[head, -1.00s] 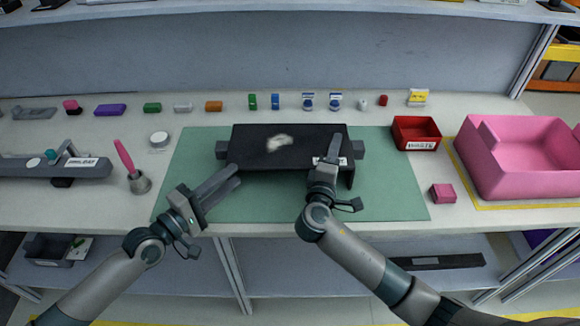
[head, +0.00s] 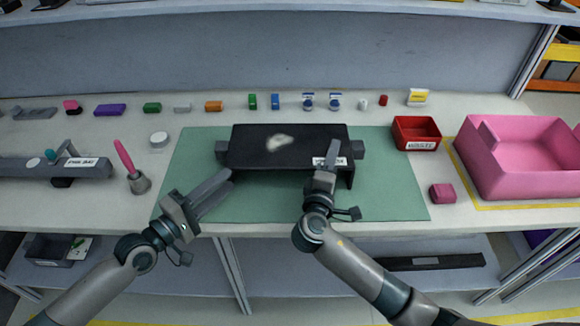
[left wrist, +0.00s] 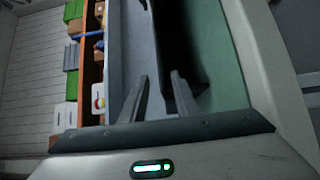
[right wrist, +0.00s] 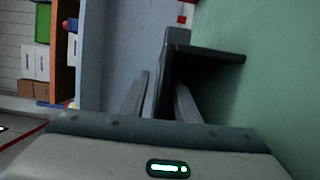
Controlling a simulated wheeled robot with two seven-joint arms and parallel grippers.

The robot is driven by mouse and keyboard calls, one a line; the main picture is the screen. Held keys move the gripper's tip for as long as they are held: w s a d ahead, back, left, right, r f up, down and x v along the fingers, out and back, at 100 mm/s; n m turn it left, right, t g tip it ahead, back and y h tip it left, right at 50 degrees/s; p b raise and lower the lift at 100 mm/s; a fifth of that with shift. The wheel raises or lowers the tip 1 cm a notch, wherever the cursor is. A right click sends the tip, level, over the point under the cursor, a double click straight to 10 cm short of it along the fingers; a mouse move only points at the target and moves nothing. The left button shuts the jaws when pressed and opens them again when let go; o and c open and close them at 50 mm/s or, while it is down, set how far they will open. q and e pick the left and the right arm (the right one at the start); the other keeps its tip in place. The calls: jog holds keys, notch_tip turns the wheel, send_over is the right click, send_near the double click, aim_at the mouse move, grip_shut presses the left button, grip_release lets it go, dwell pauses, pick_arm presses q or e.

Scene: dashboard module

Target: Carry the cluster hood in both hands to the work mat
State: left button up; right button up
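The cluster hood (head: 300,140) is a black box-like cover with a pale patch on top, a white label at its front right and a grey block at each end. It rests on the green work mat (head: 385,190), toward its back. My right gripper (head: 331,152) overlaps the hood's front right in the head view. Its fingers are parted in the right wrist view, with the hood (right wrist: 215,55) ahead; contact is unclear.
A red bin (head: 416,133) and a pink block (head: 442,194) lie to the right, beside a large pink tub (head: 500,175). Several small blocks line the back. The mat's front is clear.

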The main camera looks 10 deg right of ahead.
jog(key=v, duration=0.9)
jog(key=shift+s+a, duration=0.1)
jog(key=shift+s, duration=0.05)
pick_arm(q)
jog(key=shift+s, duration=0.1)
pick_arm(e)
jog(key=shift+s, duration=0.1)
